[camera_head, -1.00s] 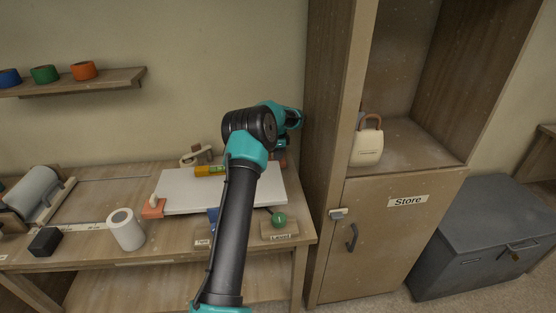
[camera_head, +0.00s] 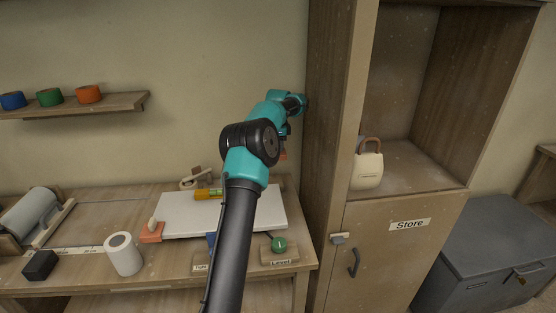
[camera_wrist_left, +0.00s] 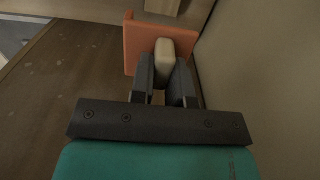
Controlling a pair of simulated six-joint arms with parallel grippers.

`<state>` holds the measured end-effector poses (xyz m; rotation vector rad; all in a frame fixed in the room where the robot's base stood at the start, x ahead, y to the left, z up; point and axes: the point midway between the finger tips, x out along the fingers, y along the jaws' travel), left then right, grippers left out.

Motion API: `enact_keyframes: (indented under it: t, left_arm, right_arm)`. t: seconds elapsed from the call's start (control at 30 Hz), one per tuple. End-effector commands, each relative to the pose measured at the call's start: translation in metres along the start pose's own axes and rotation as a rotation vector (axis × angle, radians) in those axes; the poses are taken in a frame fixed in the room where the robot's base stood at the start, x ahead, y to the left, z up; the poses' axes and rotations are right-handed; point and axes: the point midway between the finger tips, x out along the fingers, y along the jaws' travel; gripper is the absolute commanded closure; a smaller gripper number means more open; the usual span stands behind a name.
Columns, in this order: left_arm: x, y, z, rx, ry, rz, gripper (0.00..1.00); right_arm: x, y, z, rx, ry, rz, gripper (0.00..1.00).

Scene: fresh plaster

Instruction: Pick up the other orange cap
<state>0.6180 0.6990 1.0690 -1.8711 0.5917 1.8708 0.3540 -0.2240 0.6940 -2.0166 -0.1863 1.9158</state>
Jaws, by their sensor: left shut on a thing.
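One orange cap (camera_head: 150,233) with a cream knob sits at the left edge of the white board (camera_head: 180,216) on the bench. Another orange cap (camera_wrist_left: 140,42) is in the left wrist view, its cream knob (camera_wrist_left: 164,58) between the fingers of my left gripper (camera_wrist_left: 164,75). The gripper is shut on that knob. In the head view this held cap shows as a small orange patch (camera_head: 284,155) beside my arm, above the right back of the bench. The arm hides most of it and the fingers. My right gripper is not in view.
A tall wooden cabinet (camera_head: 333,130) stands close right of the held cap. Tape rolls sit on the wall shelf (camera_head: 120,104).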

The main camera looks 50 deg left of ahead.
Motion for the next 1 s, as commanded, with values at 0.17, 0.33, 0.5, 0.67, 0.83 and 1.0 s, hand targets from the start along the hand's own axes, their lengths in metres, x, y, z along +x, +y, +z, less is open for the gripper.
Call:
enact_keyframes:
  t: [0.17, 0.33, 0.5, 0.67, 0.83, 1.0]
  left_arm:
    - [-0.022, 0.000, -0.001, 0.000, 0.001, -0.001, 1.00]
    - [-0.028, 0.000, 0.000, 0.001, 0.000, 0.000, 1.00]
    - [-0.028, 0.000, 0.000, 0.001, 0.000, 0.000, 1.00]
    - [-0.028, 0.000, 0.000, 0.000, 0.000, 0.000, 1.00]
    - [-0.028, 0.000, 0.000, 0.000, 0.000, 0.000, 1.00]
    - [-0.028, 0.002, -0.004, 0.005, 0.001, 0.001, 1.00]
  right_arm:
    - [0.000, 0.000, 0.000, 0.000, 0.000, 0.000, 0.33]
    - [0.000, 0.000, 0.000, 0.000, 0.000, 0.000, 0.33]
    - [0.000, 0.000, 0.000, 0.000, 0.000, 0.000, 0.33]
    - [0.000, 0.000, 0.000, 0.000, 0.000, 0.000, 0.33]
    - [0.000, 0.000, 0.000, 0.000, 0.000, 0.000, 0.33]
    - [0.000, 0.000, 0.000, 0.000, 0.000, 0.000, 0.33]
